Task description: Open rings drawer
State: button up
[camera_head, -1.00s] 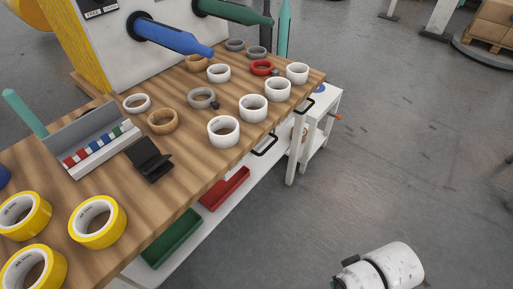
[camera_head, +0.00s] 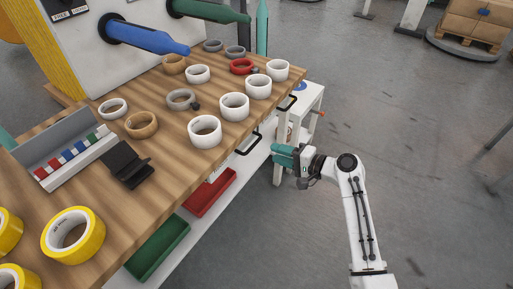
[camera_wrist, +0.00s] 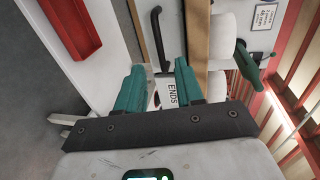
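Two black drawer handles show on the table's front edge in the head view, a nearer one (camera_head: 250,145) and a farther one (camera_head: 287,103). No readable rings label shows, so I cannot tell which is the rings drawer. My gripper (camera_head: 275,153), with teal fingers, is in front of the table edge, a little below and right of the nearer handle. In the wrist view my gripper (camera_wrist: 160,68) is open, with nothing held. A white label reading "ENDS" (camera_wrist: 171,91) shows between the fingers.
The wooden tabletop (camera_head: 160,95) carries white tape rolls (camera_head: 205,132), yellow rolls (camera_head: 73,236) and a black holder (camera_head: 126,163). Red (camera_head: 210,192) and green (camera_head: 158,247) trays lie on the shelf below. A white side table (camera_head: 305,105) stands behind my gripper.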

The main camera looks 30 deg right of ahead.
aim_at(254, 146)
jog(key=x, duration=0.8)
jog(key=shift+w+a+f+b, duration=0.15)
jog(key=shift+w+a+b, duration=0.15)
jog(key=shift+b, duration=0.1)
grip_shut()
